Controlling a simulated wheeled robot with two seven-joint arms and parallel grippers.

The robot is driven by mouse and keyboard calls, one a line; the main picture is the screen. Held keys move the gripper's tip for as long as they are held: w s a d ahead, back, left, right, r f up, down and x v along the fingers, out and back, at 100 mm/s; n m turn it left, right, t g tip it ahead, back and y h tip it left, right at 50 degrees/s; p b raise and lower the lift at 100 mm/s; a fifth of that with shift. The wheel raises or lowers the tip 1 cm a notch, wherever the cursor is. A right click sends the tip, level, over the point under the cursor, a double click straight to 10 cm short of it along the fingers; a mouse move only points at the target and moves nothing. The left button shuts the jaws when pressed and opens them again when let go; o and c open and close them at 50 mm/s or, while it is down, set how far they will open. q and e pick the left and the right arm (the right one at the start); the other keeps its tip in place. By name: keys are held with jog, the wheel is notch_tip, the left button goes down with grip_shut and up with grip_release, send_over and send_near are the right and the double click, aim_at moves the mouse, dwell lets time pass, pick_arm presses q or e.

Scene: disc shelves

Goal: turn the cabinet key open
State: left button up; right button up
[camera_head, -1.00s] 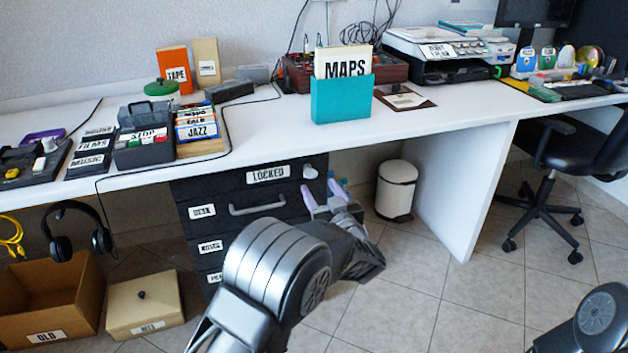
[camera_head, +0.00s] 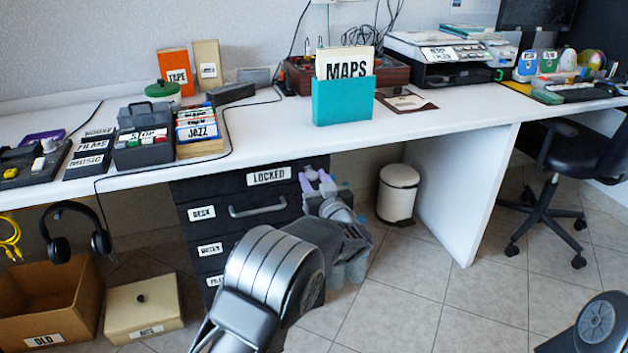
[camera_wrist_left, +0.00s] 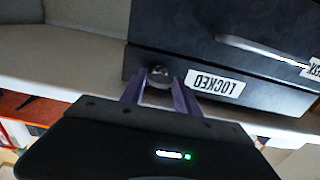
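The dark cabinet (camera_head: 240,190) stands under the desk, with a LOCKED label (camera_head: 268,176) on its upper front. The round metallic key knob (camera_wrist_left: 159,77) shows beside that label in the left wrist view, which sees the cabinet upside down. My left gripper (camera_head: 318,176) is at the cabinet's upper right corner and hides the knob in the head view. In the left wrist view its two purple fingers (camera_wrist_left: 159,88) stand open on either side of the knob; whether they touch it is unclear. My right gripper is out of view.
The white desk top (camera_head: 270,135) overhangs just above the gripper. A drawer handle (camera_head: 257,207) is left of it. A white bin (camera_head: 397,194) stands to the right, with a teal MAPS box (camera_head: 343,100) above on the desk. Floor in front is clear.

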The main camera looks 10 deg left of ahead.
pick_arm(q)
grip_shut()
jog(key=shift+n, duration=0.3)
jog(key=n+b, duration=0.2)
jog(key=n, duration=0.2)
jog(key=shift+f, duration=0.2)
jog(key=n+b, duration=0.3)
jog(key=n, duration=0.1)
jog(key=shift+n, duration=0.3)
jog(key=n+b, duration=0.4)
jog(key=n, duration=0.1)
jog(key=shift+r+n+b, duration=0.1)
jog(key=shift+n+b, duration=0.65)
jog(key=shift+n, duration=1.25)
jog(key=shift+d, duration=0.1)
